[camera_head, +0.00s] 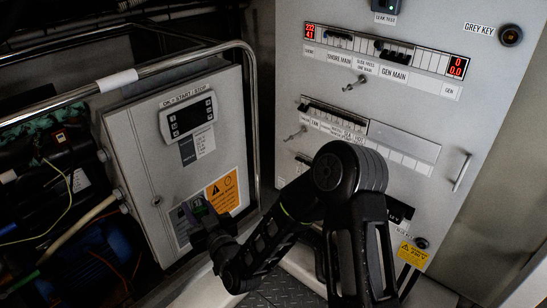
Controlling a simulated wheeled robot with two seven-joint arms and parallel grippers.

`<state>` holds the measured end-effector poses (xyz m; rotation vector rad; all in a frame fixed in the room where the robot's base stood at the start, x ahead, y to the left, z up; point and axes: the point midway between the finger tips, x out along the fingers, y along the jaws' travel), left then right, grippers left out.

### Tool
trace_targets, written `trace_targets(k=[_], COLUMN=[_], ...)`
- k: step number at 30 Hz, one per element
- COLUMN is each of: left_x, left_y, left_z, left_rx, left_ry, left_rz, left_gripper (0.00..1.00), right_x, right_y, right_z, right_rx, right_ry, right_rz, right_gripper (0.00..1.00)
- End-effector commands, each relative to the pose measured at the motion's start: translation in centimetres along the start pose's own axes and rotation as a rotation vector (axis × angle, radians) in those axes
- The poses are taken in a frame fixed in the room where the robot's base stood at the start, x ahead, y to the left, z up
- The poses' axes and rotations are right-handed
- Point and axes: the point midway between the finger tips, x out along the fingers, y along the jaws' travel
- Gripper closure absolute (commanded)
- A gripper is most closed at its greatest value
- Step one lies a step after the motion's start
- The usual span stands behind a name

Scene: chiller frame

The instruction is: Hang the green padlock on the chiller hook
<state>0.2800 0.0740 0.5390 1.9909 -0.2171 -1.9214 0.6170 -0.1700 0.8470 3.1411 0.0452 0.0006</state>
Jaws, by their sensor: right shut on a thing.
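My right gripper (205,220) is in front of the lower part of the grey chiller box (140,150), near its warning labels. It is shut on a small dark green thing with a purplish tint, which I take to be the green padlock (198,206). The fingers and the dark picture hide much of it, and I cannot tell whether it touches the box. A small round fitting (157,201) is on the box face, left of the gripper. I cannot make out the chiller hook clearly. My left gripper is not in view.
A metal rail (180,65) curves over the box and down its right side. A grey switch panel (400,120) with knobs, red displays and a handle (461,172) stands at the right. Pipes, hoses and a blue unit (95,250) fill the left.

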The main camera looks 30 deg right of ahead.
Motion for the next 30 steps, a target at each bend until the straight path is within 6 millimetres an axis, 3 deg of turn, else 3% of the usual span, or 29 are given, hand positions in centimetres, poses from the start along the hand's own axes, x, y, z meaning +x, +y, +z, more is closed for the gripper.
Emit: trace_targets(k=[3,7,11,15,22,27,30], left_x=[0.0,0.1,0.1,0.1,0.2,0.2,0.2], left_y=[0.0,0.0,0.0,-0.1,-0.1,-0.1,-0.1], left_z=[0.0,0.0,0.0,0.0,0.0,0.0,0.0], left_rx=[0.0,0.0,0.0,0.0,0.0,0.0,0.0], left_ry=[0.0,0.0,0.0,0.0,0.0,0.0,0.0], left_rz=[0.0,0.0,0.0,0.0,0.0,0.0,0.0], left_gripper=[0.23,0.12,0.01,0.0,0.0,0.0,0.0], right_x=[1.3,3.3,5.2,6.1,3.8,1.2,0.3], right_y=[-0.5,1.5,5.5,11.3,20.1,23.4,24.2], right_z=[0.7,1.3,0.9,-1.3,-5.6,-6.5,-6.4], right_rx=[-0.003,-0.004,-0.002,0.0,0.0,-0.003,-0.002], right_ry=[0.003,0.006,0.011,0.016,0.012,0.005,0.003], right_rz=[0.03,0.146,0.33,0.582,1.028,1.236,1.292], right_gripper=[1.0,1.0,1.0,1.0,1.0,1.0,1.0])
